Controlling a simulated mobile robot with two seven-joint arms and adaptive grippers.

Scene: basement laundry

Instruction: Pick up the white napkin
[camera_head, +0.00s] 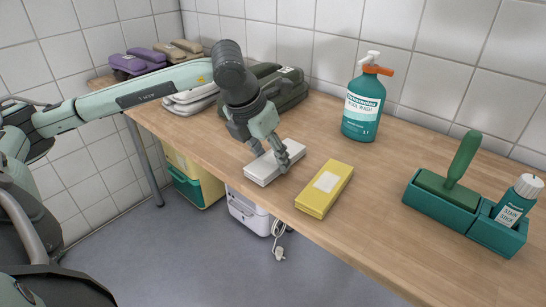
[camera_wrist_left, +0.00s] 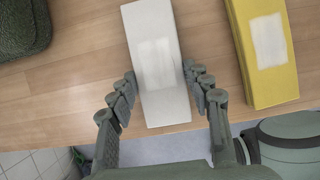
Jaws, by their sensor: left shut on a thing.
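The white napkin (camera_head: 262,168) is a folded white block with a pale label, lying on the wooden table near its front edge. It also shows in the left wrist view (camera_wrist_left: 155,50). My left gripper (camera_head: 270,151) is over the napkin in the head view, with a finger on each side of it. In the left wrist view the fingers (camera_wrist_left: 158,92) are closed against the napkin's two long sides. I cannot tell whether the napkin is lifted off the table. My right gripper is in neither view.
A yellow folded napkin (camera_head: 325,189) lies just right of the white one. Dark green folded cloths (camera_head: 285,92) lie behind. A teal wool wash bottle (camera_head: 362,108) stands near the wall. A green brush and stain stick sit in a teal caddy (camera_head: 439,204) at right.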

